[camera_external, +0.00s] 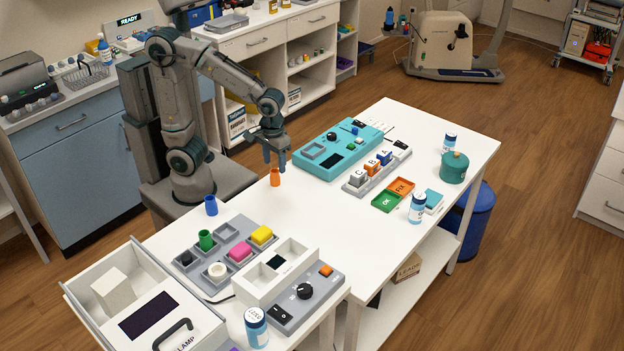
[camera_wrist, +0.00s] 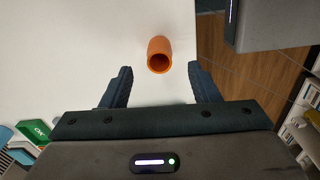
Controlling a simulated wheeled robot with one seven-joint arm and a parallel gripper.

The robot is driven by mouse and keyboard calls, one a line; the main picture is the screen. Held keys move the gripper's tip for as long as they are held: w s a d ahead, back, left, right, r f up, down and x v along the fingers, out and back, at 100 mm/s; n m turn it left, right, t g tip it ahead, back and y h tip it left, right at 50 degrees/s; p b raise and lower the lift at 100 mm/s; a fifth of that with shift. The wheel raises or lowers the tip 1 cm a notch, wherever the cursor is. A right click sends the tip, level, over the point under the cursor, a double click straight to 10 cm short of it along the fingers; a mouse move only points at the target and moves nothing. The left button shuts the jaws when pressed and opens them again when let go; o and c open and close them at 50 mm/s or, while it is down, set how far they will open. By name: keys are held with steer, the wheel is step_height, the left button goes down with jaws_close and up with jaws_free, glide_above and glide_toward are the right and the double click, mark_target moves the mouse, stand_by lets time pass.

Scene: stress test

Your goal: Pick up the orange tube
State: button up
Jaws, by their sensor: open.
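The orange tube (camera_external: 275,177) stands upright on the white table, near the edge on my robot's side. In the wrist view the orange tube (camera_wrist: 159,55) shows its open top, just beyond the fingertips and roughly midway between them. My gripper (camera_external: 274,160) hangs pointing down right above the tube. In the wrist view my gripper (camera_wrist: 159,78) has its two dark fingers spread wide with nothing between them. I cannot tell the exact height of the fingertips over the tube.
A blue tube (camera_external: 211,205) stands to the left on the white table (camera_external: 330,215). The grey tray (camera_external: 213,272) with colored pieces lies at front left. A teal device (camera_external: 340,148) sits to the right. Table around the orange tube is clear.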

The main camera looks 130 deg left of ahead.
mark_target(275, 175)
step_height(275, 175, down, 6)
steer(key=shift+d+b, duration=0.15)
steer(key=shift+b, duration=0.4)
steer(key=c, duration=1)
